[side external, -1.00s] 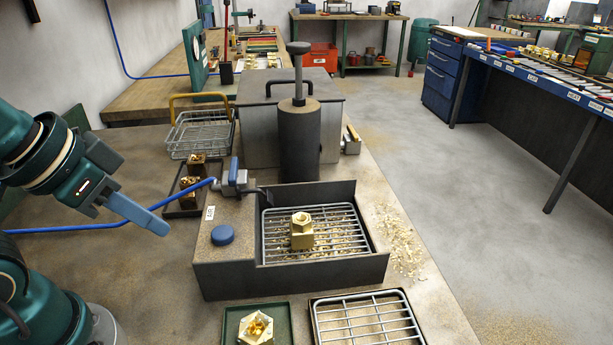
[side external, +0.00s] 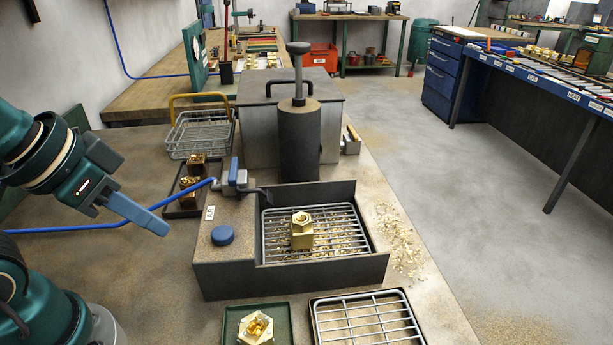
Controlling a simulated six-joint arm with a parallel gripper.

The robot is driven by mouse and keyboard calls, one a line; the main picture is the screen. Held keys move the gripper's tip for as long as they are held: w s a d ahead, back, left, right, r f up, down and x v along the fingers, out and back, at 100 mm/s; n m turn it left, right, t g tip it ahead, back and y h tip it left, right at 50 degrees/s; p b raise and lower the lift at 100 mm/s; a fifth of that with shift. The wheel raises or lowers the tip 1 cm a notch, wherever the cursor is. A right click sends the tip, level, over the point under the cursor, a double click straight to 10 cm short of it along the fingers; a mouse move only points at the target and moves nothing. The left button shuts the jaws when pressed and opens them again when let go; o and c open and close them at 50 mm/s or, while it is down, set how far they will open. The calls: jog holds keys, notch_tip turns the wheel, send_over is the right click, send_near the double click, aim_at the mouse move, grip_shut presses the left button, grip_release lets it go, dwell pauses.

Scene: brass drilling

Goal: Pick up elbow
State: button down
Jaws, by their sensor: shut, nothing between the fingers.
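A brass fitting (side external: 302,231), which looks like the elbow, stands on the wire grate (side external: 350,218) of the dark open box. It has a square-sided body with a hexagonal, open-topped end facing up. Another brass piece (side external: 256,329), hexagonal with shavings or a bright hollow inside, lies in the green tray (side external: 232,314) at the front. My gripper (side external: 163,230), with blue-grey fingers, is shut and empty. It hangs over the bench to the left of the box, well apart from the fitting.
A dark cylinder with a plunger (side external: 299,140) stands behind the box. A blue-handled valve with a blue hose (side external: 110,226) is at its left. A small dark tray (side external: 182,206) holds brass pieces, and a wire basket (side external: 199,137) stands behind it. Another grate (side external: 366,320) lies in front.

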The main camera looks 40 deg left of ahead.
dwell(0.4)
jog(key=shift+c, duration=2)
grip_release()
